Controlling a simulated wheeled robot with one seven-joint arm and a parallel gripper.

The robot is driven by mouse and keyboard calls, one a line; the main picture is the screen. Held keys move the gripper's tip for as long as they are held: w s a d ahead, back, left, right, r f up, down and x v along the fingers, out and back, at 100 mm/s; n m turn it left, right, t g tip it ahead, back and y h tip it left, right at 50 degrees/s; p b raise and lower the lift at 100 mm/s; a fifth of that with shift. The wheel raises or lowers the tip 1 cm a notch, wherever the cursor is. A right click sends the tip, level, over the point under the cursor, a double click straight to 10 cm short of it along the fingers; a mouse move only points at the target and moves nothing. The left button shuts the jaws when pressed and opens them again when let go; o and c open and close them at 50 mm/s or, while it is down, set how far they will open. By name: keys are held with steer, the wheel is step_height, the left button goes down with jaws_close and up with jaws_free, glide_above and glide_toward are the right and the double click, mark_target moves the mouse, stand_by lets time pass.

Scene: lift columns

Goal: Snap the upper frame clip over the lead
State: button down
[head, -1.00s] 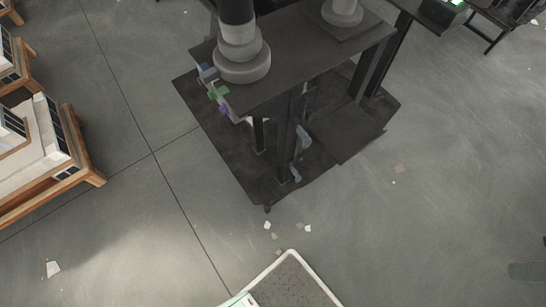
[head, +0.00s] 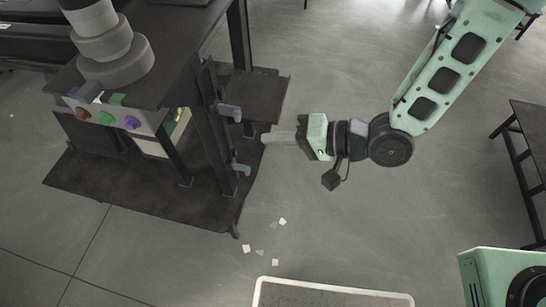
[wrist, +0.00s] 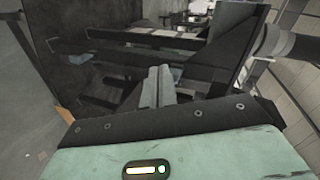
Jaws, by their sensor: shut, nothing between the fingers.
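The upper frame clip (head: 229,112) is a small blue-grey piece on the dark post of the frame in the head view. A similar lower clip (head: 241,169) sits below it on the same frame. My gripper (head: 268,138) comes in from the right, with its pale fingers together and nothing between them. Its tips are just right of the frame, at a height in the picture between the two clips. In the wrist view the shut fingers (wrist: 160,80) point towards dark frame bars. I cannot make out the lead in either view.
A dark frame with a top plate (head: 180,30) carries grey stepped cylinders (head: 115,55). Coloured knobs (head: 107,116) sit on its side panel. A dark table (head: 535,130) stands at the right. Small pale scraps (head: 282,221) lie on the otherwise open floor.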

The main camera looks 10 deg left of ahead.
steer(key=w+a+m+y+b, duration=0.1)
steer(key=a+m+y, duration=0.1)
steer(key=a, duration=0.7)
steer(key=shift+w+a+f+m+y+b, duration=0.15)
steer(key=shift+a+f+m+y+b, duration=0.25)
steer(key=shift+y, duration=0.4)
steer(key=shift+w+d, duration=0.15)
steer(key=shift+w, duration=1.3)
steer(key=shift+w+d, duration=0.15)
steer(key=shift+w, duration=1.3)
glide_toward(217, 107)
steer(key=shift+w+a+f+p, duration=0.3)
steer(key=shift+a+f+p, duration=0.05)
steer(key=shift+a+f, duration=0.1)
steer(key=shift+w, duration=0.15)
steer(key=shift+w+d, duration=0.1)
steer(key=shift+w, duration=1.15)
